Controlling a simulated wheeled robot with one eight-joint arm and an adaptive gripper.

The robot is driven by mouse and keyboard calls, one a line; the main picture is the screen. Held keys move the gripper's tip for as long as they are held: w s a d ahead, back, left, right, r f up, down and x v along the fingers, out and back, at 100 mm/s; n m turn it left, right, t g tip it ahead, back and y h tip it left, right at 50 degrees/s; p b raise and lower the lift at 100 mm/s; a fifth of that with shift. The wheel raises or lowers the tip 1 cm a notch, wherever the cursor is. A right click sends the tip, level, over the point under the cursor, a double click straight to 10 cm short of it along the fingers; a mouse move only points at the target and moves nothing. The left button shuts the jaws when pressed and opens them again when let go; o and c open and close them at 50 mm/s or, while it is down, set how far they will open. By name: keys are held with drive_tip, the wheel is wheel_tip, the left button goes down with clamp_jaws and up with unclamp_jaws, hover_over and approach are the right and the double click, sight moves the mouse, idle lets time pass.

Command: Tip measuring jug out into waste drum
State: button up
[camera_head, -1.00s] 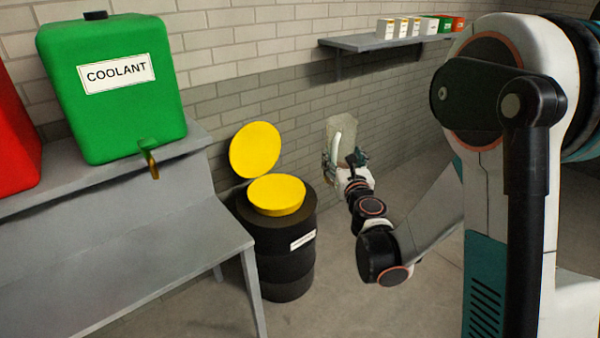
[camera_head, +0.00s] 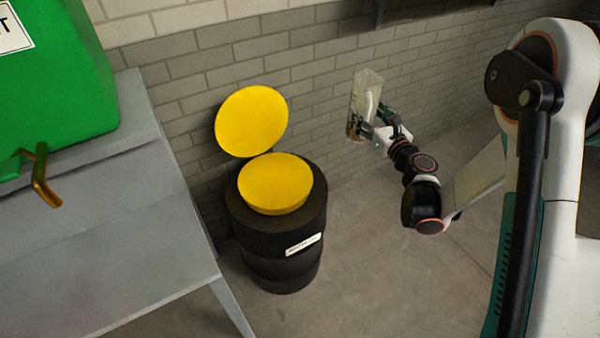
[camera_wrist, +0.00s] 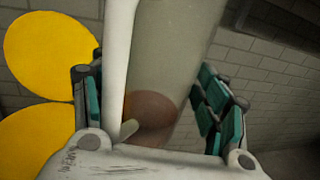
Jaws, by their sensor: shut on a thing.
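The measuring jug (camera_head: 363,102) is a tall translucent vessel with a pale handle. My gripper (camera_head: 375,136) is shut on it and holds it up in the air, nearly upright with a slight tilt. In the wrist view the jug (camera_wrist: 180,50) stands between the teal finger pads, and some brownish content shows low inside it. The waste drum (camera_head: 275,235) is black with a white label. It stands on the floor to the left of and below the jug. Its yellow lid (camera_head: 251,121) is raised at the back, and a yellow funnel-like top (camera_head: 275,182) sits on the drum.
A grey bench (camera_head: 110,240) stands at the left with a green coolant tank (camera_head: 60,80) and its brass tap (camera_head: 42,178). A brick wall (camera_head: 310,70) runs behind. The floor (camera_head: 370,240) between the drum and my arm is clear.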

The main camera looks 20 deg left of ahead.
drive_tip(key=s+a+f+n+g+y+b, duration=0.2)
drive_tip(key=s+a+f+n+g+y, duration=0.1)
drive_tip(key=a+f, duration=0.5)
drive_tip(key=s+a+f+n+g+y+b, duration=0.2)
drive_tip(key=s+a+f+n+g+y, duration=0.2)
drive_tip(key=s+a+f+g, duration=0.3)
drive_tip(key=a+f+n, duration=0.1)
drive_tip(key=a+f, duration=0.1)
drive_tip(key=a, duration=0.1)
drive_tip(key=shift+s+a+g, duration=0.3)
drive_tip(key=shift+a, duration=0.1)
drive_tip(key=shift+d, duration=0.1)
